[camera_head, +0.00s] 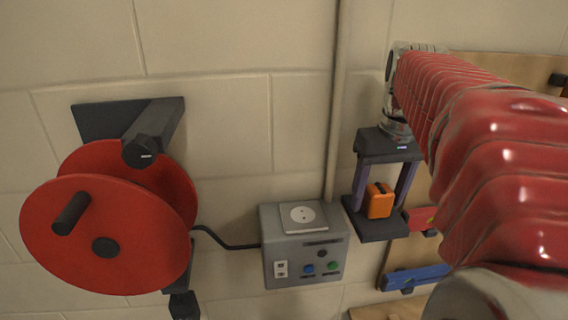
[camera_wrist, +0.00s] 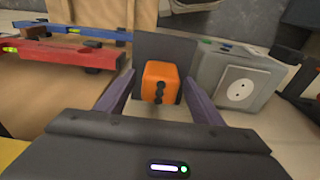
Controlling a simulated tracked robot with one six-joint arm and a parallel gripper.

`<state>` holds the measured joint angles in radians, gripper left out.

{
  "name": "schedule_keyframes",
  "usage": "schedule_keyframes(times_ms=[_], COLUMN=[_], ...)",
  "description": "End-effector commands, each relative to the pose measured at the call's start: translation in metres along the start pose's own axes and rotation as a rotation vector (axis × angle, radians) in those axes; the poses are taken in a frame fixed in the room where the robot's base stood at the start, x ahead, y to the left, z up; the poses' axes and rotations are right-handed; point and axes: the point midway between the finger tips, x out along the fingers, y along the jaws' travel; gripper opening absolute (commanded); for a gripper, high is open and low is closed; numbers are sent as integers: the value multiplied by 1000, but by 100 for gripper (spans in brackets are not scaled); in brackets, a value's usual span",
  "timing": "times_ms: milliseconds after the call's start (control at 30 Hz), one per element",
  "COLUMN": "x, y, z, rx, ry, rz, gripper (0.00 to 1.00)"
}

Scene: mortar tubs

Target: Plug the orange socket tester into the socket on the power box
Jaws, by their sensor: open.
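The orange socket tester (camera_head: 379,203) sits on a small dark holder plate (camera_head: 377,231) right of the power box. In the wrist view the tester (camera_wrist: 161,80) shows dark holes on the side facing me. My gripper (camera_head: 378,196) is open, with its two purple fingers on either side of the tester; I cannot tell whether they touch it. The grey power box (camera_head: 292,254) has a pale socket (camera_head: 303,214) on its upper face, with two round holes. The socket is empty and also shows in the wrist view (camera_wrist: 240,91).
A red cable reel (camera_head: 80,235) on a dark wall bracket stands left of the box, joined to it by a black cable (camera_head: 225,241). A blue level (camera_head: 414,277) and a red level (camera_wrist: 52,53) are on a wooden board nearby. A pipe (camera_head: 337,110) runs down the wall.

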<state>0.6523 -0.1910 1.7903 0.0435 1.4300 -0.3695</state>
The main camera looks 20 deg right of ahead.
Motion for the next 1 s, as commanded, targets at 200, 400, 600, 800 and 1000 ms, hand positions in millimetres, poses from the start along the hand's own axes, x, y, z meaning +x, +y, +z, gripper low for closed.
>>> schedule_keyframes(times_ms=[200, 400, 600, 800, 1000], x=[1, 1, 1, 1, 1], y=[0, 0, 0, 0, 0], z=[0, 0, 0, 0, 0], rx=[0, 1, 1, 1, 1], ry=[1, 0, 0, 0, 0], rz=[0, 0, 0, 0, 0], gripper=[61, 61, 57, 43, 29])
